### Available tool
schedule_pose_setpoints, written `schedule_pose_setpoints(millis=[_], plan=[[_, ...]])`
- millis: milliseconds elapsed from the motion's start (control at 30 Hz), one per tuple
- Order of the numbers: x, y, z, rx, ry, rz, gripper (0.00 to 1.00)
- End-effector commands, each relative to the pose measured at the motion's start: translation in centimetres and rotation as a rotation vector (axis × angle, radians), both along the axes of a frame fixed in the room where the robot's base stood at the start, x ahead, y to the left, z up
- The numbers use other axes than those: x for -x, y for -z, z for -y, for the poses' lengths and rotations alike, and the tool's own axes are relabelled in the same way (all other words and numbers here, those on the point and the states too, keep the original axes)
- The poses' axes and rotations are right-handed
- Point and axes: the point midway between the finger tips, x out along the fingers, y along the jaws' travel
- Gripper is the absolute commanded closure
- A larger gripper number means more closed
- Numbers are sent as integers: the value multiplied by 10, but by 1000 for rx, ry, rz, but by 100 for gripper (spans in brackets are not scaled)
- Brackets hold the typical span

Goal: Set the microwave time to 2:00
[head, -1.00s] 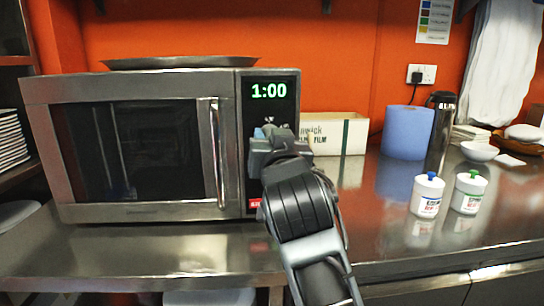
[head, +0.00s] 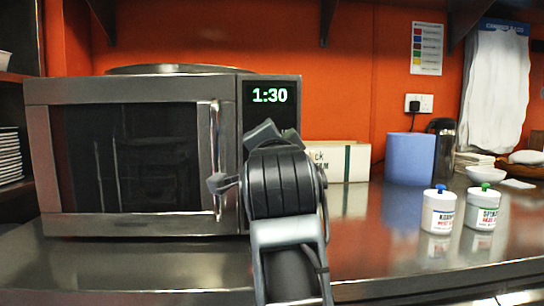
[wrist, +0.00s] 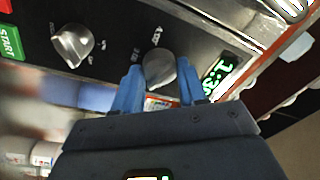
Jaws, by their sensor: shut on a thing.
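The microwave (head: 140,225) stands on the steel counter with its door shut. Its display (head: 270,96) reads 1:30 in green; it also shows tilted in the wrist view (wrist: 221,76). My gripper (wrist: 159,74) is shut on the grey upper knob (wrist: 158,62), one blue finger on each side. A second grey knob (wrist: 72,45) and the green START button (wrist: 10,43) show free on the panel in the wrist view. In the head view, my wrist hides both knobs and most of the panel below the display.
The door handle (head: 216,160) stands just left of my wrist. A cardboard box (head: 357,163), a blue paper roll (head: 409,158) and two white tubs, one blue-topped (head: 437,212) and one green-topped (head: 482,210), stand to the right. A pan (head: 175,69) lies on the microwave.

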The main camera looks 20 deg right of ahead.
Motion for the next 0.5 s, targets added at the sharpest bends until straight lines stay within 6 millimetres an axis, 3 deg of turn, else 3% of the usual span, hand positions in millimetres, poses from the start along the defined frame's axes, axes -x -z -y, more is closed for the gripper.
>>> schedule_pose_setpoints(millis=[500], plan=[[0, 2, 1, -126, 2, 36, 89]])
